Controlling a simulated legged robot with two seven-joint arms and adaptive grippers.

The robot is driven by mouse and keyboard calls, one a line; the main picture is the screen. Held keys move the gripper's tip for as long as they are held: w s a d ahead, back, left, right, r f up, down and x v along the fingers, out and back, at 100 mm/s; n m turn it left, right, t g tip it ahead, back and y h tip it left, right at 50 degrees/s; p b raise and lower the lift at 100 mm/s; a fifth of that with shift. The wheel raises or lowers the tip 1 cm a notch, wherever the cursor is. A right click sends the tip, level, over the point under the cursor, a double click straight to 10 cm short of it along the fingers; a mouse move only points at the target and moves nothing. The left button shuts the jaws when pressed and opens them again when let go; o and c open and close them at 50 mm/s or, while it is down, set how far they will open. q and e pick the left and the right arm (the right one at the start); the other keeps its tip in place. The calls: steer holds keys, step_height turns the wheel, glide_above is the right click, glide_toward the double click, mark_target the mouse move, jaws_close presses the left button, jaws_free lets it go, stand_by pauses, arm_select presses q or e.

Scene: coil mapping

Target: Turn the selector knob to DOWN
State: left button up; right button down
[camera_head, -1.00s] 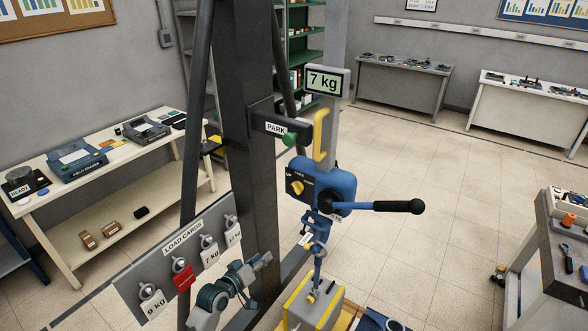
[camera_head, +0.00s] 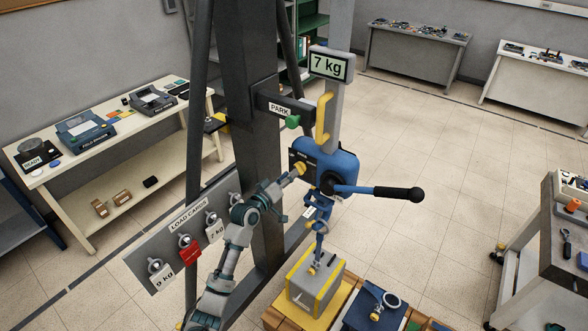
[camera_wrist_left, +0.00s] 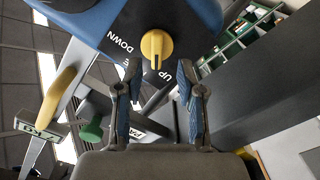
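The yellow selector knob (camera_wrist_left: 156,47) sits on the black plate of the blue hoist body (camera_head: 334,162). Another label below left is partly hidden by a finger. The knob's ridge stands roughly vertical in that view, with a dark mark at its lower end. My left gripper (camera_wrist_left: 158,74) is open, its two fingers apart just short of the knob and roughly centred on it, not gripping it. The knob also shows in the head view (camera_head: 300,168). My right gripper is not in view.
A black-tipped lever (camera_head: 385,192) juts right from the hoist. A yellow handle (camera_head: 324,118) and a green PARK knob (camera_head: 292,121) are above. A load-cards board (camera_head: 175,245) is left of my arm. A yellow-edged grey block (camera_head: 314,284) is below the hoist.

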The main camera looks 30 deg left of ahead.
mark_target(300, 168)
arm_select(q)
steer(key=w, duration=0.3)
steer(key=shift+w+d, duration=0.2)
steer(key=shift+d, duration=0.05)
steer(key=shift+a, duration=0.1)
jaws_close()
